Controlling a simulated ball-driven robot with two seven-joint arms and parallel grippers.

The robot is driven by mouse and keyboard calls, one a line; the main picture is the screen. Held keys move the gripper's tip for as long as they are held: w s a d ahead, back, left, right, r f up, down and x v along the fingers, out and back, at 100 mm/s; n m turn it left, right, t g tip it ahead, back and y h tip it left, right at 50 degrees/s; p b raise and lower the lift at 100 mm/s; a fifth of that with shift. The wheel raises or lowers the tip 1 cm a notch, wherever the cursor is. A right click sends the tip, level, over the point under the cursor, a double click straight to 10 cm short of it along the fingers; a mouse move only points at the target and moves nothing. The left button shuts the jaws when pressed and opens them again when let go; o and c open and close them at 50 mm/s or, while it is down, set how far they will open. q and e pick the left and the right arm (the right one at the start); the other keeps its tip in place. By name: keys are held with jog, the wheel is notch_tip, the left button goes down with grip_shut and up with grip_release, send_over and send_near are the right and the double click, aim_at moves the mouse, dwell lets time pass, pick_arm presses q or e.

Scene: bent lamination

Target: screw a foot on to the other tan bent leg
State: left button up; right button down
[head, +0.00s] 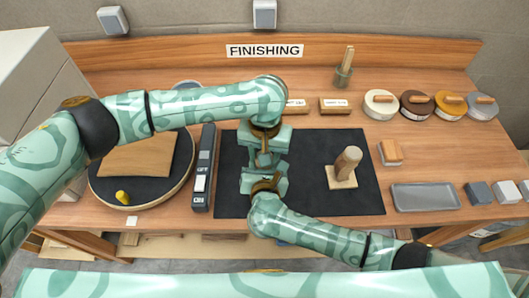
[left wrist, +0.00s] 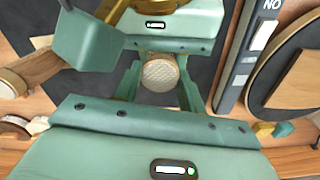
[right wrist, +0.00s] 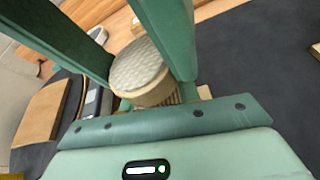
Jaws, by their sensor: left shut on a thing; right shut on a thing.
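My left gripper (head: 264,150) and right gripper (head: 266,180) meet over the dark mat (head: 230,200), each shut. A round foot with a pale textured pad shows between the right gripper's fingers in the right wrist view (right wrist: 140,68). I cannot tell whether these are one foot or two. The grippers hide the held parts in the head view. A tan wooden piece (head: 345,166), a leaning post on a square plate, stands on the mat to the right of the grippers.
A round turntable (head: 183,193) with a brown board is at the left, beside a switch box (head: 203,168). A grey tray (head: 424,197), small blocks (head: 478,193) and lidded tins (head: 381,104) are at the right. A pot with a wooden handle (head: 344,72) stands at the back.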

pick_arm(q)
jog(key=o, duration=1.1)
jog(key=shift+r, duration=2.25)
jog(key=shift+c, duration=0.5)
